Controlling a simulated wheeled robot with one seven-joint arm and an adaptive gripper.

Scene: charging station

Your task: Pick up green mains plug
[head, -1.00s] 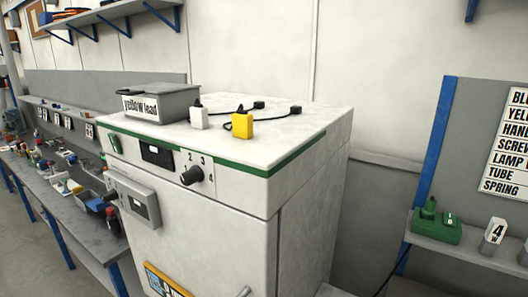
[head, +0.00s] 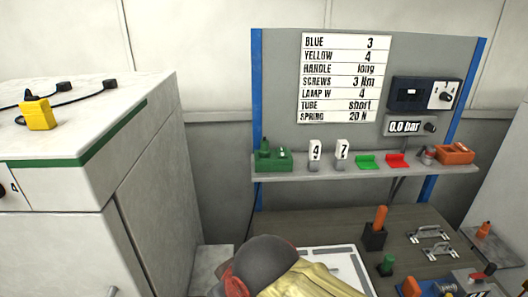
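A green block with an upright green piece (head: 264,149) stands at the left end of the grey shelf (head: 350,173) in the head view. I cannot tell for sure whether the upright piece is a mains plug. A smaller green object (head: 387,264) stands on the dark bench below, and its kind is unclear. A yellow plug-like block (head: 39,115) with a black lead lies on the white cabinet at left. My gripper is not in view.
A white label board (head: 346,78) hangs behind the shelf. Number blocks, a green tray (head: 367,161) and a red tray (head: 397,160) share the shelf. A dark rounded shape with yellow cloth-like material (head: 310,280) blocks the bottom middle. An orange-handled item (head: 380,218) stands on the bench.

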